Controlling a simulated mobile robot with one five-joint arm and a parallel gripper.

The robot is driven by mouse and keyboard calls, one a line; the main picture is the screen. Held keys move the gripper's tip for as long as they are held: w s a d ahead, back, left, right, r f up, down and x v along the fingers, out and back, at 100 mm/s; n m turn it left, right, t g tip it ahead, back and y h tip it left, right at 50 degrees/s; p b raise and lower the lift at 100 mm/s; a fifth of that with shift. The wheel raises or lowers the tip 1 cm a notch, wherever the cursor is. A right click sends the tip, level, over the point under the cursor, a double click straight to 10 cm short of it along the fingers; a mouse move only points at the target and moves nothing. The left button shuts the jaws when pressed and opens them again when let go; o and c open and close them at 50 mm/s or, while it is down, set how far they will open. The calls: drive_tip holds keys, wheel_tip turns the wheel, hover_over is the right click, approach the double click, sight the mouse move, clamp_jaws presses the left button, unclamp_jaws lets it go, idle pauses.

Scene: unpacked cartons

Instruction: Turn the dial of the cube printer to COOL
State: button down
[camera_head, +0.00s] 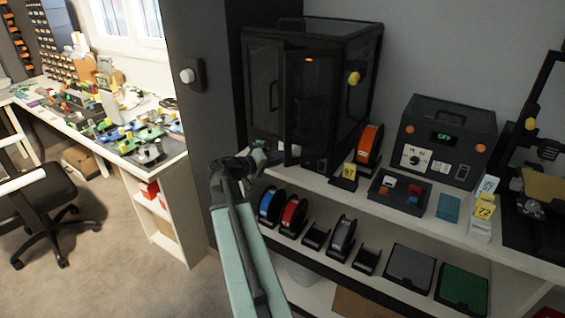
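A black box-shaped enclosure with dark see-through doors (268,85) stands on the white shelf top and looks like the cube printer. Its right door (305,105) appears ajar, swung toward me. A yellow knob (353,78) shows on its right part. I see no readable COOL mark; the lower front is partly hidden by the door and my gripper. My gripper (268,157) is at the enclosure's lower front, near the door's bottom edge. Whether it touches is unclear, and its fingers are too small and dark to read.
Open floor (110,270) lies left.

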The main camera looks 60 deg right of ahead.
drive_tip(key=shift+f+n+h+b, duration=0.2)
drive_tip(key=shift+n+h+b, duration=0.1)
drive_tip(key=shift+n+b, duration=0.55)
drive_tip(key=shift+r+n, duration=0.1)
drive_tip(key=shift+n, duration=0.15)
drive_tip(key=c, duration=1.1)
unclamp_jaws()
drive_tip(key=shift+g, duration=0.3)
drive_tip(key=shift+c, duration=0.2)
drive_tip(key=shift+w+a, duration=0.1)
drive_tip(key=v, duration=0.7)
drive_tip(key=shift+a+p, duration=0.4)
drive_tip(key=shift+w, duration=0.15)
